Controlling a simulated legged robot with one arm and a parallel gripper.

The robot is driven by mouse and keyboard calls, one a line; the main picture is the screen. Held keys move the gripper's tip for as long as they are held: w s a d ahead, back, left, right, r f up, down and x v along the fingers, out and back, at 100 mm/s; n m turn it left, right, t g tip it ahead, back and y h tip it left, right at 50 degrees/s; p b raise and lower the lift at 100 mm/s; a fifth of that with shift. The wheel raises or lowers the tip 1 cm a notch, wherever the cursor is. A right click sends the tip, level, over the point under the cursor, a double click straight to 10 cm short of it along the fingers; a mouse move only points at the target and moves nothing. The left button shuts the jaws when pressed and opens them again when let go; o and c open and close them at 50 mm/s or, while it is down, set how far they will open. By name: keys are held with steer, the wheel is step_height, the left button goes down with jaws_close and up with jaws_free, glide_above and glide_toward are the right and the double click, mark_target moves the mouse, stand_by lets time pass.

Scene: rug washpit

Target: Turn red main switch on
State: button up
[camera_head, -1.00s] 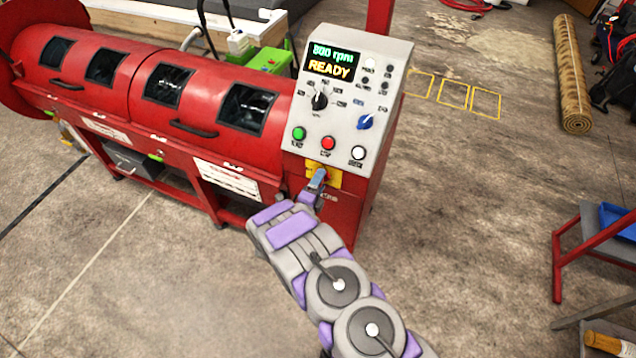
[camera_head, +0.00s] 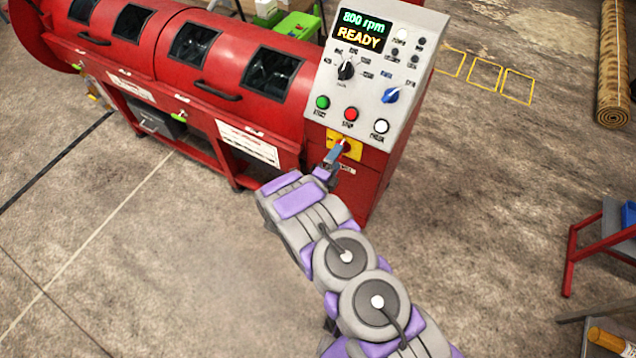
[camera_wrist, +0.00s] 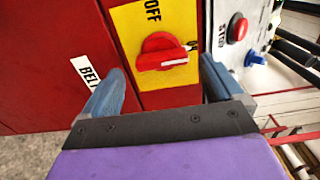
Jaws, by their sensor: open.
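The red main switch (camera_wrist: 162,52) is a rotary knob on a yellow plate (camera_wrist: 128,18) at the front of the red machine. In the wrist view its white mark points right, toward the button panel, and "OFF" is printed toward the top of the plate. My gripper (camera_wrist: 160,88) is open, with its blue fingers on either side of the knob in the picture. The knob shows between them with no visible contact; the remaining distance is hard to tell. In the head view, my gripper (camera_head: 333,158) is at the lower left of the yellow plate (camera_head: 345,146) and partly hides the switch.
Above the switch, the panel (camera_head: 372,70) has a display reading "800 rpm READY", black and blue knobs, and green, red and white buttons. The red drum housing (camera_head: 190,50) extends left. A red-framed stand (camera_head: 590,235) is at right. Floor around the machine is mostly open.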

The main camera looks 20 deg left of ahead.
steer(key=s+a+p, duration=0.1)
steer(key=s, duration=1.3)
steer(key=shift+s+p, duration=0.3)
steer(key=shift+p, duration=0.05)
steer(key=shift+f, duration=0.1)
